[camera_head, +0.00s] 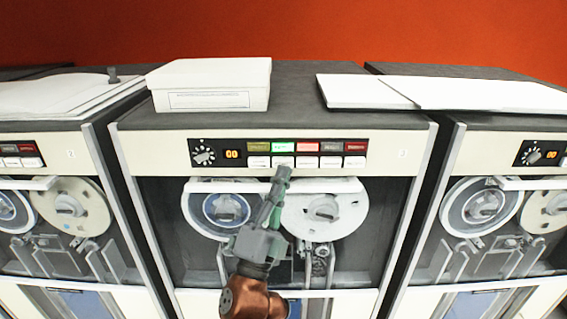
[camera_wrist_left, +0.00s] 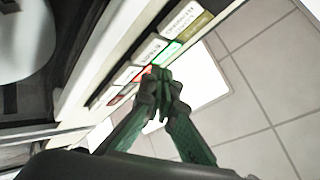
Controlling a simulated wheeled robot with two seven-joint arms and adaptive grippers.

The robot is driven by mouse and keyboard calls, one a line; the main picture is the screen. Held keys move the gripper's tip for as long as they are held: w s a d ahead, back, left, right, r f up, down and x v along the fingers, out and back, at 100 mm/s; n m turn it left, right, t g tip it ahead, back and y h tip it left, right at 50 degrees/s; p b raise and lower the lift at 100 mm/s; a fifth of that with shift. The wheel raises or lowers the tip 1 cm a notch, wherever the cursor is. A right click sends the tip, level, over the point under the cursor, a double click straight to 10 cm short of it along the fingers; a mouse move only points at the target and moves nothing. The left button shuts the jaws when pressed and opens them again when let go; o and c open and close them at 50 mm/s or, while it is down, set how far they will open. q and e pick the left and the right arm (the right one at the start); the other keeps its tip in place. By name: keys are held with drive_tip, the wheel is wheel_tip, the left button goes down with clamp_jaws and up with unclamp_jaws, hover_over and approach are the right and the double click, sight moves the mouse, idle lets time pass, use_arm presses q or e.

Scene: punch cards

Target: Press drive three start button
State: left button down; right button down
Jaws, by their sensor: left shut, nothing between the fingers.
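The middle tape drive, with a small mark that looks like a 3 (camera_head: 403,154), has a black control panel (camera_head: 220,146) with a row of coloured indicators above a row of white buttons. The second indicator (camera_head: 283,146) is lit green and the third (camera_head: 307,146) is lit red; the lettering is too small to read. My left gripper (camera_head: 283,172) is shut and empty, its tips at the lower edge of the white button (camera_head: 283,160) under the green indicator. Contact cannot be told. In the left wrist view the shut fingertips (camera_wrist_left: 162,78) overlap the panel beside the green light (camera_wrist_left: 172,50).
Similar drives stand close on the left (camera_head: 62,157) and right (camera_head: 482,155). A white box (camera_head: 210,85) and a flat white folder (camera_head: 362,92) lie on top of the middle drive. Two tape reels (camera_head: 222,208) (camera_head: 325,212) sit below the panel.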

use_arm(q)
drive_tip(key=s+p, duration=0.1)
drive_tip(key=s, duration=0.3)
drive_tip(key=shift+s, duration=0.2)
idle(0.6)
